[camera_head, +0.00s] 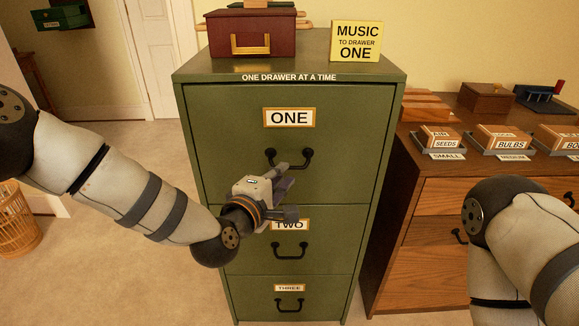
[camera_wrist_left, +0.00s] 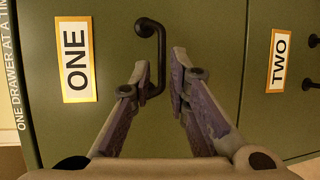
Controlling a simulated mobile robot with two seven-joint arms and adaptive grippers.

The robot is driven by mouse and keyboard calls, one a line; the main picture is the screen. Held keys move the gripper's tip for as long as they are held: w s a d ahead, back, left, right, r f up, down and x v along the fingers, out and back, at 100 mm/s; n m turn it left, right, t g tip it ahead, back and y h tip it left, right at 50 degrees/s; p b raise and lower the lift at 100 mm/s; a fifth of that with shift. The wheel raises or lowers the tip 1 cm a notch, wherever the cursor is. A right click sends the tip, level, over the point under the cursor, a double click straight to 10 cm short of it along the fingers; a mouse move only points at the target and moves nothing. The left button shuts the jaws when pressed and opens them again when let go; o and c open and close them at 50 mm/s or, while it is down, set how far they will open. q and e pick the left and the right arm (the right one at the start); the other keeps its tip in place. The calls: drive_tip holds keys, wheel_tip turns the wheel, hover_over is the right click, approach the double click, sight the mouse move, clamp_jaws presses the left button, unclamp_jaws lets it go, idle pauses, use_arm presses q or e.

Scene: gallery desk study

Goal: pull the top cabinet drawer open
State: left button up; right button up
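The green filing cabinet (camera_head: 225,135) has its top drawer, labelled ONE (camera_head: 289,118), shut flush with the front. Its black handle (camera_head: 305,157) shows partly behind my left gripper (camera_head: 286,178). In the left wrist view the handle's bar (camera_wrist_left: 160,65) lies between the two spread fingers of my left gripper (camera_wrist_left: 160,72). The gripper is open; I cannot tell whether a finger touches the bar. My right arm enters at the right; its gripper is out of view.
Drawers TWO (camera_head: 289,225) and THREE (camera_head: 290,288) below are shut. A red box (camera_head: 252,35) and a yellow MUSIC sign (camera_head: 356,42) stand on the cabinet. A wooden desk (camera_head: 425,240) with labelled trays is at the right, a wicker basket (camera_head: 18,225) at the left.

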use_arm(q)
drive_tip(key=x, duration=0.5)
drive_tip(key=shift+w+f+b, duration=0.2)
drive_tip(key=shift+b, duration=0.1)
drive_tip(key=shift+c, duration=0.2)
clamp_jaws()
